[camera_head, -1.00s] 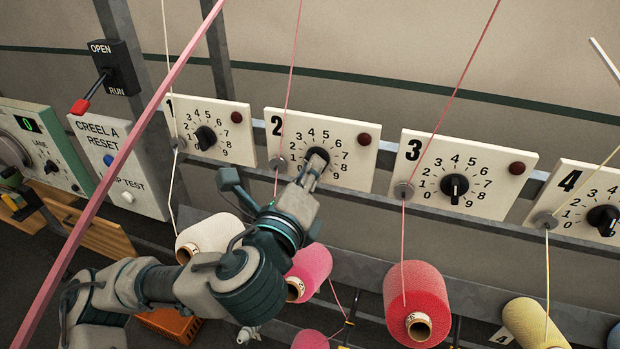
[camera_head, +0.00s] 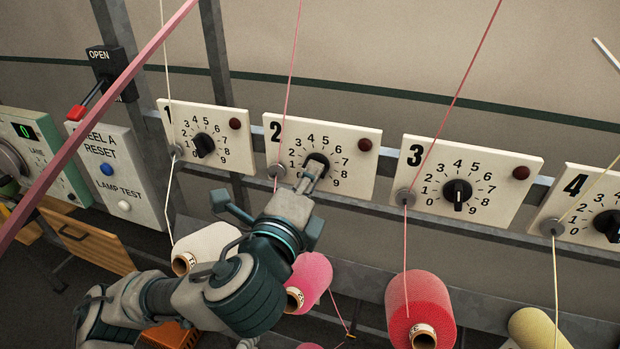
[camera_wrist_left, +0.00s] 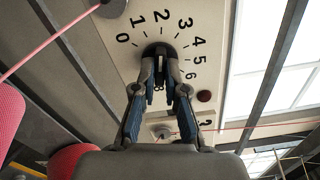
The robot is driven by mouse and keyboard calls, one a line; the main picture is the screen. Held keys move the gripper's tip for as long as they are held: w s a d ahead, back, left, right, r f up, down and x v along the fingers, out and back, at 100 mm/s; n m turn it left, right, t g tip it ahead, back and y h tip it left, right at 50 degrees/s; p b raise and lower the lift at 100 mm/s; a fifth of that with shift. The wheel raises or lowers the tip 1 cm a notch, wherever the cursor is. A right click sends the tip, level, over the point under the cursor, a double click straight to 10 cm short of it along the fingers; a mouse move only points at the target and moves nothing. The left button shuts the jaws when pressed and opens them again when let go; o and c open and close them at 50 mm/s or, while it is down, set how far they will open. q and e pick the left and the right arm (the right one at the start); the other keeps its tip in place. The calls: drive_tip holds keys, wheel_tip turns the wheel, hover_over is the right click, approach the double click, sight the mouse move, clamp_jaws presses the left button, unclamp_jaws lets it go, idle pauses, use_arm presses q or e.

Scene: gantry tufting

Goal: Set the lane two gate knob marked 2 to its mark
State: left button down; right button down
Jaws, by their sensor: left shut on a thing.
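The lane two panel (camera_head: 350,190) is a white plate marked 2 with a dial of numbers from 0 to 9 and a dark red lamp (camera_head: 365,145). Its black knob (camera_head: 317,161) sits at the dial's centre, mostly covered by my left gripper (camera_head: 311,177). The gripper is shut on the knob. In the left wrist view the fingers (camera_wrist_left: 160,92) close over the knob at the dial's centre, with the numbers 0 to 6 readable around it. The knob's pointer is hidden, so its setting cannot be told. My right gripper is not in view.
Panels 1 (camera_head: 228,158), 3 (camera_head: 500,205) and 4 (camera_head: 582,190) stand along the same rail. Yarns run up past the panels from thread guides. A red yarn cone (camera_head: 420,300) and a pink cone (camera_head: 313,275) sit below. The creel reset box (camera_head: 122,180) stands at left.

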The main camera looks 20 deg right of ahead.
use_arm(q)
drive_tip(key=shift+w+r, duration=0.1)
drive_tip(key=c, duration=1.2)
unclamp_jaws()
drive_tip(key=shift+w, duration=0.1)
drive_tip(key=v, duration=1.1)
drive_tip(key=shift+a+f, duration=0.2)
drive_tip(key=shift+f, duration=0.05)
drive_tip(key=shift+d, duration=0.1)
